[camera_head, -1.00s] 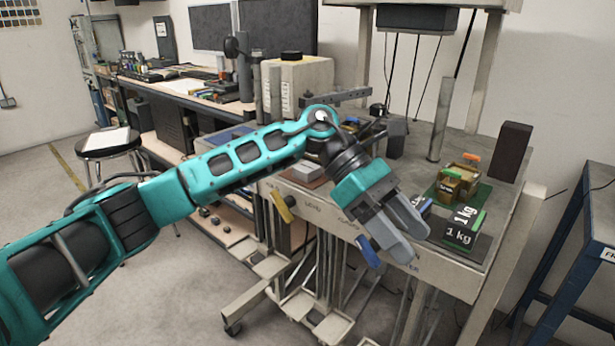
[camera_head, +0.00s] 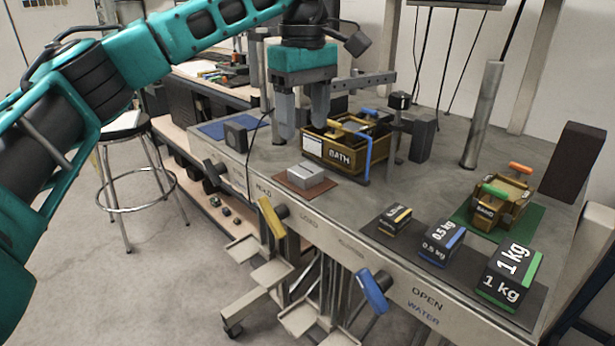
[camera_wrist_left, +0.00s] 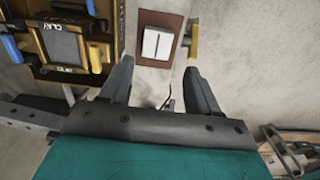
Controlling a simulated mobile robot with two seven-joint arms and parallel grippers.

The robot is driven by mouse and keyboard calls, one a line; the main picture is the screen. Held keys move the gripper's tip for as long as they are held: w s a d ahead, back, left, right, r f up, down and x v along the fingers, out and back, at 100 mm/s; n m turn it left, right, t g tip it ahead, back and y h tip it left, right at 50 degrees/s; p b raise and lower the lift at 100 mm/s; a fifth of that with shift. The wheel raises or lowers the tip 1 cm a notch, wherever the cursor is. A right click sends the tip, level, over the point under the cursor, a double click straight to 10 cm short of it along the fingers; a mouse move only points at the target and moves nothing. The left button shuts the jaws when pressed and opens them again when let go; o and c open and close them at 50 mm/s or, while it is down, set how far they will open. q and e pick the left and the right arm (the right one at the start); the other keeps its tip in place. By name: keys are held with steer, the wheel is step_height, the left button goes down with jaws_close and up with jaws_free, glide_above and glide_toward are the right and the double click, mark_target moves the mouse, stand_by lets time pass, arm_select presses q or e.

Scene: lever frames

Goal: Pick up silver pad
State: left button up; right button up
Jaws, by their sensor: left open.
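The silver pad (camera_head: 306,176) is a small light-grey block on a brown mat (camera_head: 318,192) near the bench's front edge. In the left wrist view the silver pad (camera_wrist_left: 157,45) shows a dark line down its middle, and the brown mat (camera_wrist_left: 145,18) surrounds it. My left gripper (camera_head: 302,128) points down, open, with nothing between its fingers. In the head view its fingertips appear above and behind the pad. In the left wrist view the gripper (camera_wrist_left: 157,72) has its fingers either side of the pad's line, apart from it. My right gripper is not in view.
A wooden BATH box (camera_head: 340,152) with a blue handle stands behind the pad, to the right. Black weights (camera_head: 511,275) and a brown box (camera_head: 497,203) on a green mat are further right. A yellow lever (camera_head: 272,220) and a blue lever (camera_head: 372,291) stick out in front.

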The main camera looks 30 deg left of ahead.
mark_target(306, 169)
arm_select(q)
steer(key=f+b, duration=0.1)
steer(key=f, duration=0.7)
steer(key=shift+w+f+b, duration=0.2)
steer(key=shift+b, duration=0.1)
steer(key=c, duration=1)
steer(key=shift+r, duration=0.1)
steer(key=shift+c, duration=0.6)
